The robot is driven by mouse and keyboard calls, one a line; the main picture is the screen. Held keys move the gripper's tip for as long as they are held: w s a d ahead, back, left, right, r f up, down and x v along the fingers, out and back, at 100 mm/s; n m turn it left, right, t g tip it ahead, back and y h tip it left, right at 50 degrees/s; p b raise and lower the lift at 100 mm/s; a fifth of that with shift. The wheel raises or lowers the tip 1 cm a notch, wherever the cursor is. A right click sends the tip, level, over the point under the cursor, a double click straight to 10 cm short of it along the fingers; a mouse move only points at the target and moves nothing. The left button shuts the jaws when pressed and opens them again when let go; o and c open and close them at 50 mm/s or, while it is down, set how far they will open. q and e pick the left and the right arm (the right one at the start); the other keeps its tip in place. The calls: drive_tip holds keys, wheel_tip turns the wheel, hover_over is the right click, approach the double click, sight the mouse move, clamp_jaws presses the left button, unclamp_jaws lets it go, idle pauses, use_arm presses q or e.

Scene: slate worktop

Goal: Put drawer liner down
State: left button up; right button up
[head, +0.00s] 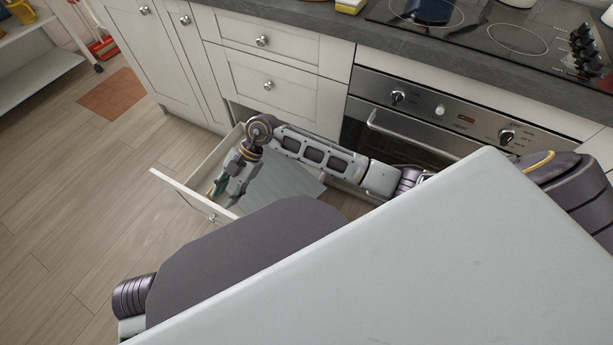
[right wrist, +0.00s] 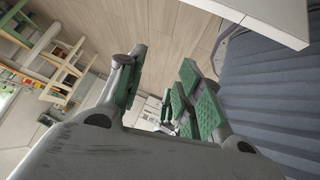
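The drawer liner (head: 287,183) is a grey ribbed sheet lying in the open lower drawer (head: 180,189). Its right part is partly covered by my arm and body in the head view. In the right wrist view the ribbed liner (right wrist: 270,95) fills the right side, beside the fingers. My right gripper (head: 220,187) is inside the drawer near its front left corner. In the right wrist view its green-padded fingers (right wrist: 163,95) are apart, with floor showing between them and nothing seen held. My left gripper is not in view.
Closed drawers (head: 270,85) are above the open one, under the dark worktop (head: 325,22). An oven (head: 430,110) stands just right of the drawer. The wooden floor (head: 75,200) to the left is clear, apart from a small brown mat (head: 112,95).

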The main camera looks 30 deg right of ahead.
drive_tip(key=w+a+r+m+t+y, duration=0.1)
drive_tip(key=a+r+t+y, duration=0.2)
drive_tip(key=r+y, duration=0.35)
drive_tip(key=w+a+r+m+t+y, duration=0.1)
drive_tip(key=a+r+t+y, duration=0.25)
drive_tip(key=r, duration=0.55)
drive_tip(key=w+d+r+m+t+h, duration=0.2)
drive_tip(key=w+d+m+t+h, duration=0.1)
drive_tip(key=d+m+t+h, duration=0.3)
drive_tip(key=w+d+r+m+t+h, duration=0.1)
drive_tip(key=w+d+m+t+h, duration=0.25)
drive_tip(key=d+m+t, duration=0.35)
drive_tip(key=s+d+f+m+g+h, duration=0.2)
drive_tip(key=d+f+m+h, duration=0.2)
drive_tip(key=d+f, duration=0.15)
drive_tip(key=s+d+f+m+g+h, duration=0.3)
drive_tip(key=d+f+h, duration=0.15)
drive_tip(key=f, duration=0.25)
drive_tip(key=s+f+g, duration=0.4)
drive_tip(key=s+f, duration=0.1)
drive_tip(key=s, duration=0.4)
drive_tip(key=s+d+f+g+y, duration=0.1)
drive_tip(key=s+f+g, duration=0.4)
drive_tip(key=s, duration=0.5)
drive_tip(key=shift+f+n+y, duration=0.3)
drive_tip(key=shift+f+n, duration=0.1)
